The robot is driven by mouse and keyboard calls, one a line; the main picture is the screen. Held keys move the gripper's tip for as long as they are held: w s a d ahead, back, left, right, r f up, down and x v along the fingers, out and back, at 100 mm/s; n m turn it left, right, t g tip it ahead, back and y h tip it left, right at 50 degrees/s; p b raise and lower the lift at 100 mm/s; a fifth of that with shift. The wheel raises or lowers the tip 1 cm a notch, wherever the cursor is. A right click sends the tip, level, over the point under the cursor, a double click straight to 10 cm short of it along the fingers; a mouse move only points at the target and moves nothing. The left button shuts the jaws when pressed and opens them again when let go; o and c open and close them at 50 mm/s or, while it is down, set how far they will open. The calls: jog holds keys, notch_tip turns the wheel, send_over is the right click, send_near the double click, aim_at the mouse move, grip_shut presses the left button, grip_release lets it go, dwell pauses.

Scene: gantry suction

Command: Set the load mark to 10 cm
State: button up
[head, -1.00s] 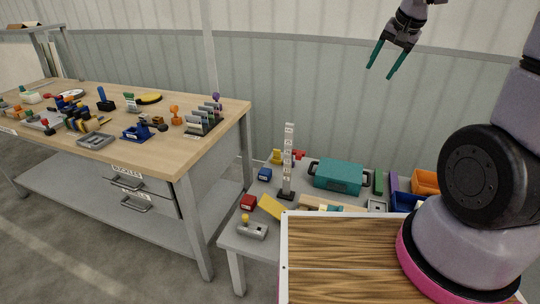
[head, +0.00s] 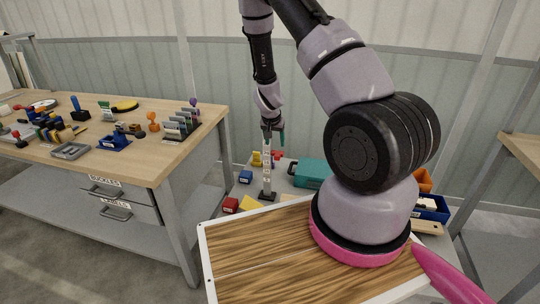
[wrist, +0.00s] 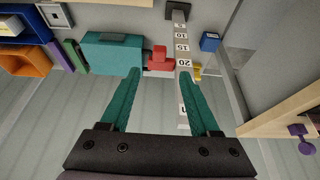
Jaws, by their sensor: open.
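A thin upright post (head: 267,175) with numbered white labels stands on a dark base on the low grey table. In the wrist view the post (wrist: 181,28) shows the numbers 5, 10, 15 and 20, with 5 nearest the base. I cannot make out a separate load mark on it. My gripper (wrist: 158,77) is open and empty, pointing down, with teal fingers. The right finger in the wrist view overlaps the upper post; I cannot tell whether they touch. In the head view my gripper (head: 273,134) is at the post's top.
A teal case (head: 312,173), a red object (wrist: 157,60), a yellow object (wrist: 197,72) and a blue block (wrist: 210,42) lie around the post. A wooden workbench (head: 150,150) with tools stands at the left. My own arm hides part of the low table.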

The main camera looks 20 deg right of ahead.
aim_at(277, 155)
jog(key=x, duration=0.9)
jog(key=shift+f, duration=0.3)
jog(key=shift+d, duration=0.1)
grip_shut()
dwell(0.9)
